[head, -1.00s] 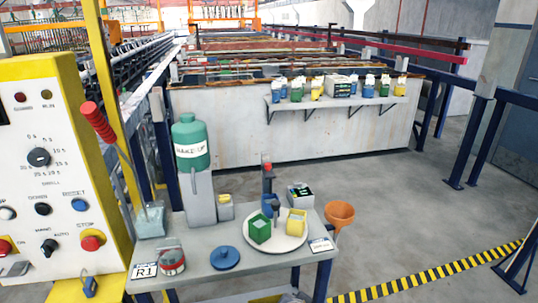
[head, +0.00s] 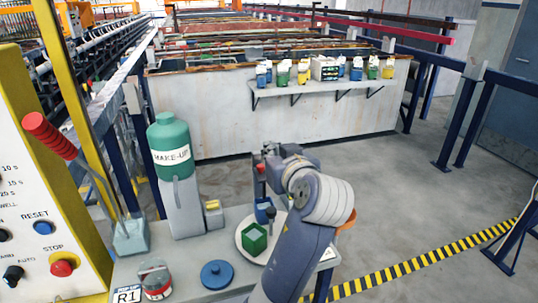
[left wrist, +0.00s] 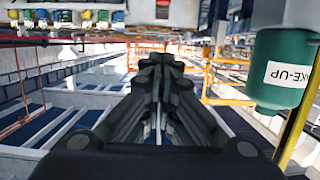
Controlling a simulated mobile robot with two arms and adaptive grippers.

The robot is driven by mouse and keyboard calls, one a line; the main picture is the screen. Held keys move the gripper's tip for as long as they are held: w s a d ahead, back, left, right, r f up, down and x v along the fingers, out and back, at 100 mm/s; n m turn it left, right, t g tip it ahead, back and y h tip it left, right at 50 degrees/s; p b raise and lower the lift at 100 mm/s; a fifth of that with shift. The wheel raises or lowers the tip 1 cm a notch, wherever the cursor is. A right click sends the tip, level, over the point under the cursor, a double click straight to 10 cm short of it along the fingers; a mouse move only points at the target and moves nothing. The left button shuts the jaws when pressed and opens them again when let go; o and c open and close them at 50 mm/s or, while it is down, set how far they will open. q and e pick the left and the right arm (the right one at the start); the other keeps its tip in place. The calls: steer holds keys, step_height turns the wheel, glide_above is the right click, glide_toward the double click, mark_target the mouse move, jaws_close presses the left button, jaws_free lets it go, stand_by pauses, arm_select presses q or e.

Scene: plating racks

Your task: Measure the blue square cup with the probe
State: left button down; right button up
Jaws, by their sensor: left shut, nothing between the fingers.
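The green square cup (head: 254,238) stands on a round white plate (head: 241,246) on the bench. A small blue shape (head: 264,211) shows behind it, against a dark upright part; I cannot tell whether this is the blue square cup. A red-topped upright thing (head: 260,168), possibly the probe, is partly hidden by my left arm. My left arm rises across the right of the plate and hides much of it. My left gripper shows in the left wrist view (left wrist: 160,62), shut and empty. In the head view its fingertips cannot be made out. My right gripper is not seen.
A green MAKE-UP bottle (head: 168,147) stands left of the arm and in the left wrist view (left wrist: 283,68). A blue lid (head: 217,273) and a red-and-grey tin (head: 155,280) lie on the bench (head: 190,262). A wall shelf (head: 320,90) holds several bottles.

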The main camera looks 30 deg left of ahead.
arm_select(q)
steer(key=w+a, duration=0.2)
steer(key=a, duration=0.1)
steer(key=p, duration=0.2)
glide_above(264, 181)
steer(key=a, duration=0.1)
steer(key=f, duration=0.3)
steer(key=w+f, duration=0.1)
steer(key=f, duration=0.1)
steer(key=shift+s+f, duration=0.1)
steer(key=shift+f, duration=0.5)
step_height(264, 181, down, 6)
steer(key=b, duration=0.4)
steer(key=shift+f+b, duration=0.15)
steer(key=shift+b, duration=0.2)
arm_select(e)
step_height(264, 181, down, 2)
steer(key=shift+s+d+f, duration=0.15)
